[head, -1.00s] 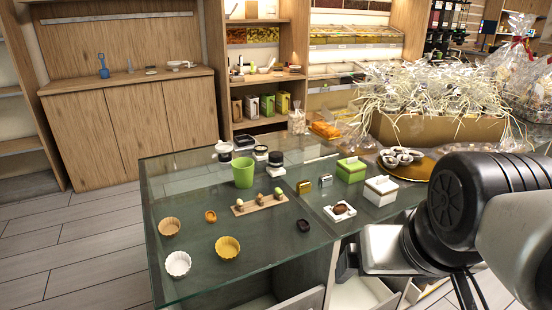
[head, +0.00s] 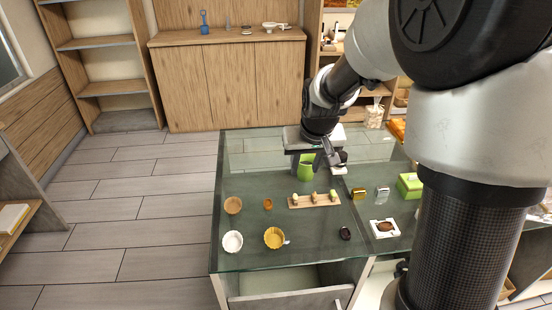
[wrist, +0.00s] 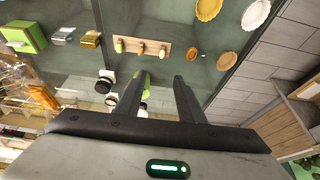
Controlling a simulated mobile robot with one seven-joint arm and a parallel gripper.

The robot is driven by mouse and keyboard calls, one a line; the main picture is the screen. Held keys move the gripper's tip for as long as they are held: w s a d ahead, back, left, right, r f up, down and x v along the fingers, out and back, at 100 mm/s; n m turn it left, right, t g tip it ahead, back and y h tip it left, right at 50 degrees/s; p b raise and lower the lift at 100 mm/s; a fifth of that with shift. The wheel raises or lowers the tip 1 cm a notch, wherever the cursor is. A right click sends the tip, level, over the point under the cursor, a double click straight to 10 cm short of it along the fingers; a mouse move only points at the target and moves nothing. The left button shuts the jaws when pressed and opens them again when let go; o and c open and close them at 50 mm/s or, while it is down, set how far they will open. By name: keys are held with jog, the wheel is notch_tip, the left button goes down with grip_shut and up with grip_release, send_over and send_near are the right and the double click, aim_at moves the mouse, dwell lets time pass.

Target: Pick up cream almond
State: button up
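Three small almond-shaped pieces sit in a row on a wooden board (head: 322,204) on the glass table. The leftmost piece (head: 295,198) in the head view looks palest and seems to be the cream almond. My gripper (head: 320,166) is above the table behind the board, near the green cup (head: 306,173). In the wrist view my gripper (wrist: 160,76) has its fingers apart with nothing between them.
A brown cup (head: 233,205), a white fluted cup (head: 232,242), a yellow fluted cup (head: 274,238) and a dark oval piece (head: 345,233) stand around the board. A gold box (head: 358,193) and a green box (head: 409,186) are to the right.

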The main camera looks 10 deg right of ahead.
jog(key=b, duration=0.1)
send_near(296, 196)
jog(key=x, duration=0.2)
jog(key=shift+b+x, duration=0.5)
jog(key=shift+x, duration=2.3)
jog(key=c, duration=0.9)
